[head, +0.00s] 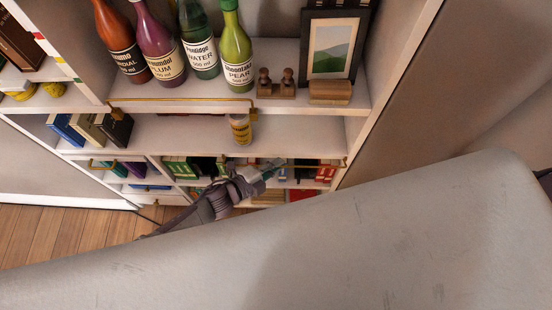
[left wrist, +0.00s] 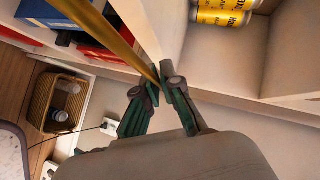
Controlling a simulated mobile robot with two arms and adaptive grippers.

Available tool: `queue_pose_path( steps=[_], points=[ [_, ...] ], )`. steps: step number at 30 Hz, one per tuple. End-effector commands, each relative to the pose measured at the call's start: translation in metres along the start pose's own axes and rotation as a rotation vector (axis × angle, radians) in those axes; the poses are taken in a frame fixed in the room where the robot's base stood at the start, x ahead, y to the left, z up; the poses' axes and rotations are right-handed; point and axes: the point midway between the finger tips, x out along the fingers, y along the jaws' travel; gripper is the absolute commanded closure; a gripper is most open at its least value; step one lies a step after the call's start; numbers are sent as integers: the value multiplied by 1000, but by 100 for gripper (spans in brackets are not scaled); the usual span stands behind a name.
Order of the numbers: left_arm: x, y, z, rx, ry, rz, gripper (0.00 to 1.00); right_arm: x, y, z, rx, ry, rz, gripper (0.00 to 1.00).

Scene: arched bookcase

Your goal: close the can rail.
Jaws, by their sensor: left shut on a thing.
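A thin brass rail (left wrist: 105,35) runs diagonally down to my left gripper (left wrist: 154,82) in the left wrist view. The two green fingers are shut on it near its lower visible end. In the head view my left gripper (head: 276,166) reaches to the low shelf front, by a brass rail (head: 322,164). Another brass rail (head: 180,100) spans the left part of the upper shelf front. A yellow can (head: 240,129) stands on the shelf below it. Yellow cans (left wrist: 222,12) also show in the left wrist view. My right gripper is not in view.
Several bottles (head: 160,45), a picture frame (head: 333,48) and a wooden block (head: 330,92) stand on the upper shelf. Dark books (head: 115,128) stand at the left. A wicker basket (left wrist: 45,103) is on the floor; wood floor (head: 60,228) is clear at lower left.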

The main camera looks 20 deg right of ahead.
Motion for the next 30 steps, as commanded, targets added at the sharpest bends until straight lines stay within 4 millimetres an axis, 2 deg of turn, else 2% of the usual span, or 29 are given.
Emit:
queue_pose_path(
  steps=[1, 3, 12, 18, 30],
  points=[
    [-3, -14, -1, -23, -1, 34, 100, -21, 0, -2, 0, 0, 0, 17],
    [-2, -18, -1, -70, 0, 80, 100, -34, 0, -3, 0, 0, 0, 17],
    [5, -27, 6, -264, 0, 278, 100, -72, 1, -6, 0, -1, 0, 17],
    [10, -30, 11, -381, 1, 394, 100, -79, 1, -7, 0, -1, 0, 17],
    [16, -33, 16, -532, 1, 534, 100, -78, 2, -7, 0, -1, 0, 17]
  ],
)
